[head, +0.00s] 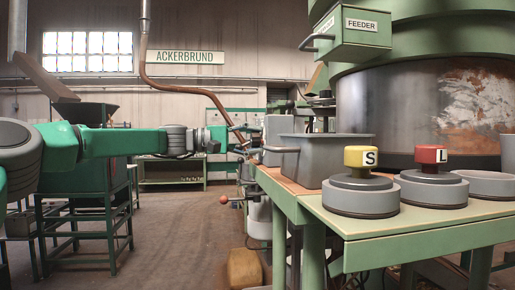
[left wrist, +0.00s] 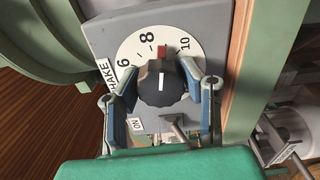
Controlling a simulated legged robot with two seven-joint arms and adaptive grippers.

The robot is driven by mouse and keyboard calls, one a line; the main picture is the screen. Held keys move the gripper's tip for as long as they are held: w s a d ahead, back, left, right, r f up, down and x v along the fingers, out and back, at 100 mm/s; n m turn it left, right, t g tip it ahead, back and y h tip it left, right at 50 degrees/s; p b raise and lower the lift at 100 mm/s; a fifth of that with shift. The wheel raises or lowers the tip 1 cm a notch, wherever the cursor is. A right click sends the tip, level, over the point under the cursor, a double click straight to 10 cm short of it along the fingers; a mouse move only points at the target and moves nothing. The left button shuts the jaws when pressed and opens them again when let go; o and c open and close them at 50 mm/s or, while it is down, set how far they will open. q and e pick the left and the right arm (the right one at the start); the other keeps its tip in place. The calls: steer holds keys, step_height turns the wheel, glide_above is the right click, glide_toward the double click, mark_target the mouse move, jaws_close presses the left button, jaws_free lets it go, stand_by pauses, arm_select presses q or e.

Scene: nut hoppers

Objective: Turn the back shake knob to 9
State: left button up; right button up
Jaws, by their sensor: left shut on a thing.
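The shake knob (left wrist: 160,84) is black with a white line on its face. It sits on a white dial (left wrist: 133,47) marked 6, 8 and 10 on a grey panel (left wrist: 205,22). A red mark (left wrist: 162,51) shows at the knob's top edge, between 8 and 10. The white line stands nearly upright, toward that mark. My left gripper (left wrist: 160,82) is shut on the knob, one finger on each side. In the head view my left gripper (head: 238,142) is at the far end of the green arm, and the knob cannot be made out. My right gripper is not in view.
A small lever (left wrist: 178,128) sticks out below the knob, by the ON label (left wrist: 136,124). Floor at left centre is open.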

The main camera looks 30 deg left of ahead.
arm_select(q)
steer(key=shift+f+m, duration=0.4)
steer(key=shift+m, duration=0.2)
steer(key=o, duration=1)
steer(key=shift+o, duration=0.8)
steer(key=shift+s+a, duration=0.15)
steer(key=shift+a+r, duration=0.15)
steer(key=shift+a, duration=0.2)
steer(key=shift+s+a, duration=0.4)
steer(key=shift+a, duration=0.05)
steer(key=s+a+m+p, duration=0.7)
steer(key=a+m+p, duration=0.3)
steer(key=m+p, duration=0.65)
steer(key=w+d, duration=0.2)
steer(key=d, duration=0.1)
steer(key=w+d+m, duration=0.1)
steer(key=w+d, duration=0.2)
steer(key=d, duration=0.1)
steer(key=w+d+m, duration=0.1)
steer(key=w+d, duration=0.2)
steer(key=d, duration=0.1)
steer(key=shift+d+r, duration=0.1)
